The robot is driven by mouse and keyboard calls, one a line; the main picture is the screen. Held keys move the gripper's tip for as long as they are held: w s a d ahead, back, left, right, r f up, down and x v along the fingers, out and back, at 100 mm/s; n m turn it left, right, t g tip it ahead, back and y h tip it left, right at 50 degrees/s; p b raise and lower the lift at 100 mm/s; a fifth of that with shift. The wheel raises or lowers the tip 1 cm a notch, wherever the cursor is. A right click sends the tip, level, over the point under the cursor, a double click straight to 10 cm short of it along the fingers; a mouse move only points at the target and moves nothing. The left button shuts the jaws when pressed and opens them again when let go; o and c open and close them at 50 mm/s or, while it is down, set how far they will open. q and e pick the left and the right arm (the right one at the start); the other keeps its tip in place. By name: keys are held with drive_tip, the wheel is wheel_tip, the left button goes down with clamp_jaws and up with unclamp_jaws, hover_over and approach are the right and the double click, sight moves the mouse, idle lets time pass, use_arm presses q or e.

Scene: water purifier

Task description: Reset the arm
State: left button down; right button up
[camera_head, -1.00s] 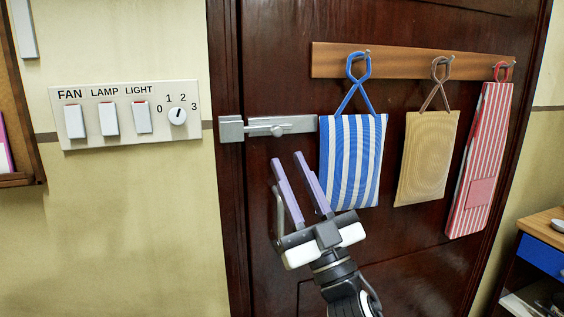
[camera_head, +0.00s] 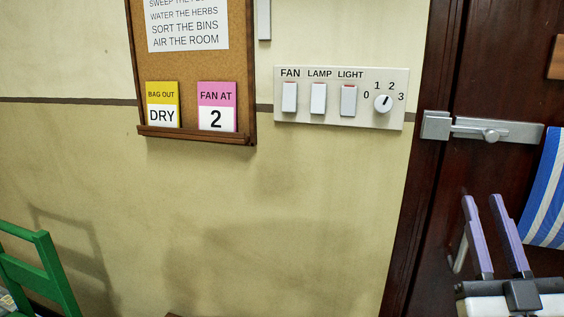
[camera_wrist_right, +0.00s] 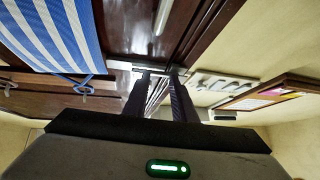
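My right gripper (camera_head: 483,200) shows at the lower right of the head view, pointing up in front of the dark door (camera_head: 435,215). Its two purple fingers are apart with nothing between them. The tips appear below the grey door bolt (camera_head: 482,129) and left of a blue-striped bag (camera_head: 545,200), touching neither as far as I can tell. In the right wrist view the fingers (camera_wrist_right: 160,78) also stand apart, and the striped bag (camera_wrist_right: 45,35) hangs at the upper left. My left gripper is not in view.
A switch panel (camera_head: 340,118) with FAN, LAMP and LIGHT rockers and a dial (camera_head: 383,103) is on the wall left of the door. A cork board (camera_head: 188,70) carries yellow and pink notes. A green chair (camera_head: 45,270) stands at the lower left.

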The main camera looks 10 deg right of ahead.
drive_tip(key=w+a+f+g+y+p, duration=0.15)
drive_tip(key=a+f+g, duration=0.25)
drive_tip(key=f, duration=0.8)
drive_tip(key=a+f+g+y+p, duration=0.15)
drive_tip(key=a+f+g, duration=0.25)
drive_tip(key=f, duration=0.8)
drive_tip(key=s+a+f+n+g+y, duration=0.1)
drive_tip(key=s+a+f+g+y, duration=0.1)
drive_tip(key=s+a+f+g, duration=0.2)
drive_tip(key=s+a+f+n+g+y+p, duration=0.1)
drive_tip(key=s+a+f+g, duration=0.3)
drive_tip(key=s+a+f, duration=0.4)
drive_tip(key=s+f+y, duration=0.1)
drive_tip(key=s+f, duration=0.4)
drive_tip(key=f, duration=0.3)
drive_tip(key=shift+s+a+f+y, duration=0.2)
drive_tip(key=shift+s+f+y, duration=0.05)
drive_tip(key=shift+y, duration=0.15)
drive_tip(key=shift+w, duration=0.1)
